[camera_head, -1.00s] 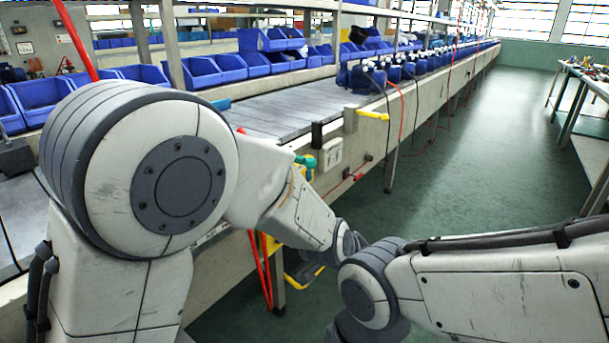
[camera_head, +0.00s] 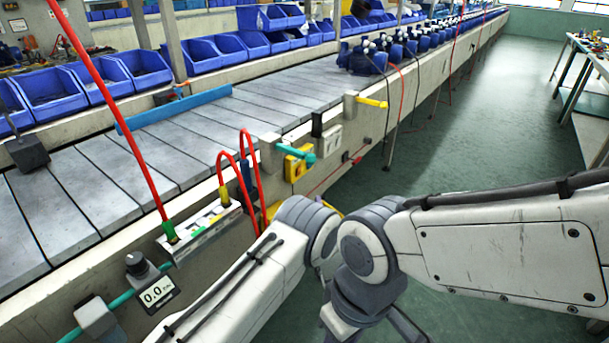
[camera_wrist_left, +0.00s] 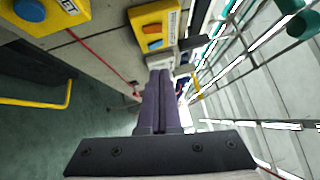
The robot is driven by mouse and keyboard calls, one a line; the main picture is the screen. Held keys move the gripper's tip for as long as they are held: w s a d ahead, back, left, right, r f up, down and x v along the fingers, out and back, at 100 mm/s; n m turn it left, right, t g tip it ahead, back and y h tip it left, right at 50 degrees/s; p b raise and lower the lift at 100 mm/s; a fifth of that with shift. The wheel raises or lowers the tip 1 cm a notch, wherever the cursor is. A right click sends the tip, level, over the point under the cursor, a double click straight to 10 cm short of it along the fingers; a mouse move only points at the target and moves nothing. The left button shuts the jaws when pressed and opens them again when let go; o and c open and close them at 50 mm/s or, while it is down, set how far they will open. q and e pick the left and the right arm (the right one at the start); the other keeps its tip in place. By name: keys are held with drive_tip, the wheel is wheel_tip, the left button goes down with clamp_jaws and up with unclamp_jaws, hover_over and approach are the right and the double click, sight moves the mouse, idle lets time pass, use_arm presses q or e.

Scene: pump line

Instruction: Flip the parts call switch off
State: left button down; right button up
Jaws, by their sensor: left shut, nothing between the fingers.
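In the left wrist view, a yellow box (camera_wrist_left: 146,28) carries an orange rocker (camera_wrist_left: 152,29) with a small blue part beside it and a white label (camera_wrist_left: 172,24), too small to read. It looks like the parts call switch. In the head view, a yellow box (camera_head: 297,167) sits on the conveyor's side, partly behind a teal handle. My left gripper (camera_wrist_left: 161,76) is shut and empty, its fingertips just below the yellow box in the wrist picture and apart from it. In the head view my own wrist hides its fingers. My right gripper is not visible.
Another yellow box with a blue button (camera_wrist_left: 30,10) is at the wrist view's upper left, above a yellow bar (camera_wrist_left: 40,102). Red hoses (camera_head: 247,165), a gauge (camera_head: 158,294) and a yellow handle (camera_head: 372,102) line the conveyor's side. Green floor (camera_head: 455,150) is open to the right.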

use_arm(q)
drive_tip(key=shift+w, duration=0.1)
drive_tip(key=b, duration=0.2)
approach(299, 171)
drive_tip(key=w+d, duration=0.3)
drive_tip(key=w, duration=0.2)
drive_tip(key=shift+w+a+r, duration=0.4)
drive_tip(key=shift+w+a, duration=0.05)
drive_tip(key=shift+a, duration=0.25)
drive_tip(key=shift+w+a+r, duration=0.4)
drive_tip(key=shift+w+a, duration=0.1)
drive_tip(key=shift+a, duration=0.15)
